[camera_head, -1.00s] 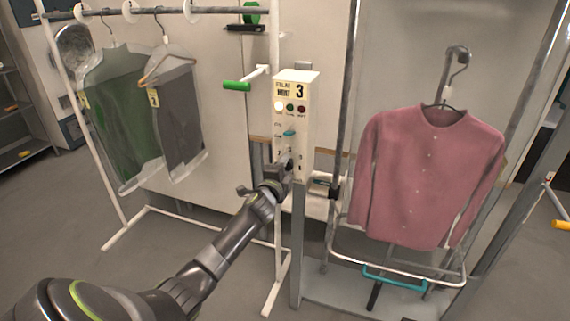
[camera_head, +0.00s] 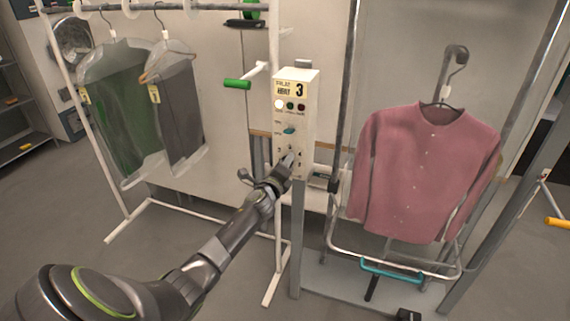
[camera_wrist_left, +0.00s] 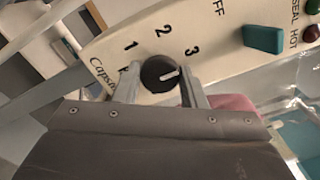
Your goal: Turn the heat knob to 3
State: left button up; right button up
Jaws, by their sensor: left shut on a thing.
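The heat knob (camera_wrist_left: 160,73) is a round black dial with a white pointer on the cream control panel (camera_head: 295,85). In the left wrist view, the numbers 1, 2 and 3 (camera_wrist_left: 192,51) curve around its upper side. The pointer is turned to the picture's right and aims a little below the 3. My left gripper (camera_head: 287,163) is at the lower part of the panel. It is shut on the knob, with one finger on each side; its fingers also show in the left wrist view (camera_wrist_left: 163,88). A card at the panel's top reads HEAT 3. My right gripper is not in view.
A teal switch (camera_wrist_left: 263,39) and several lamps sit on the panel beyond the numbers. A pink shirt (camera_head: 425,170) hangs to the right of the panel. A white rail with bagged garments (camera_head: 178,110) stands left. A green-handled lever (camera_head: 238,84) juts out near the panel.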

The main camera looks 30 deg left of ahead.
pick_arm(q)
jog(key=shift+f, duration=0.15)
jog(key=o, duration=1)
jog(key=v, duration=1.7)
jog(key=shift+s+d+b, duration=0.15)
jog(key=shift+b, duration=0.15)
